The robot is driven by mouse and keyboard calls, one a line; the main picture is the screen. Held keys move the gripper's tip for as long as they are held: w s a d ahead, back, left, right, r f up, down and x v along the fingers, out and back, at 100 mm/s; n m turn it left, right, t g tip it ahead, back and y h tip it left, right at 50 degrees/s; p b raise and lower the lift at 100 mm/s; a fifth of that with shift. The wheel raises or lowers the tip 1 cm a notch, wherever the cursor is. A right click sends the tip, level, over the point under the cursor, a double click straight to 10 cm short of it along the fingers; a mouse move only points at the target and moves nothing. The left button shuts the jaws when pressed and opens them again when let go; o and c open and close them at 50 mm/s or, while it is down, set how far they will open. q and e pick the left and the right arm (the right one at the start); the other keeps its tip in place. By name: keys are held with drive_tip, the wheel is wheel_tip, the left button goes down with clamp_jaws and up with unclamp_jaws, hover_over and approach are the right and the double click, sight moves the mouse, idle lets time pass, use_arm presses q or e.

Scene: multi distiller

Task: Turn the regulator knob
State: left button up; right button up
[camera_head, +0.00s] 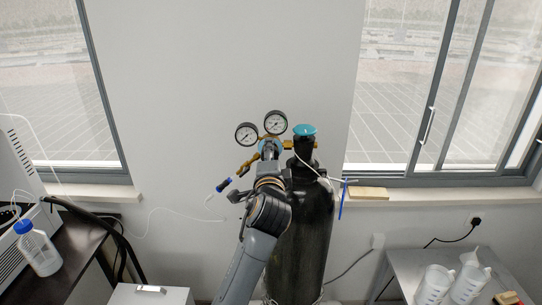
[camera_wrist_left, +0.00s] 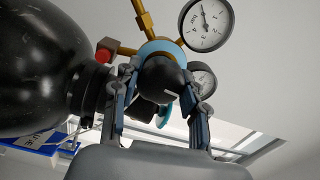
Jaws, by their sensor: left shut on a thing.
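The black regulator knob (camera_wrist_left: 163,80) sits in front of a light-blue ring on the brass regulator (camera_wrist_left: 144,22) in the left wrist view. My left gripper (camera_wrist_left: 160,95) has a finger on each side of the knob and is shut on it. In the head view my left gripper (camera_head: 269,160) is at the regulator, below the two round gauges (camera_head: 276,122), and hides the knob. The black gas cylinder (camera_head: 303,225) stands upright just right of my arm, with a teal cap (camera_head: 304,130) on top. My right gripper is not in view.
A white wall stands behind, with windows on both sides. A blue-capped bottle (camera_head: 38,248) is on the dark table at left. A thin white tube hangs left of the regulator.

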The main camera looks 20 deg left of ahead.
use_arm(q)
drive_tip(key=o, duration=1.2)
drive_tip(key=shift+c, duration=0.2)
drive_tip(key=v, duration=1.2)
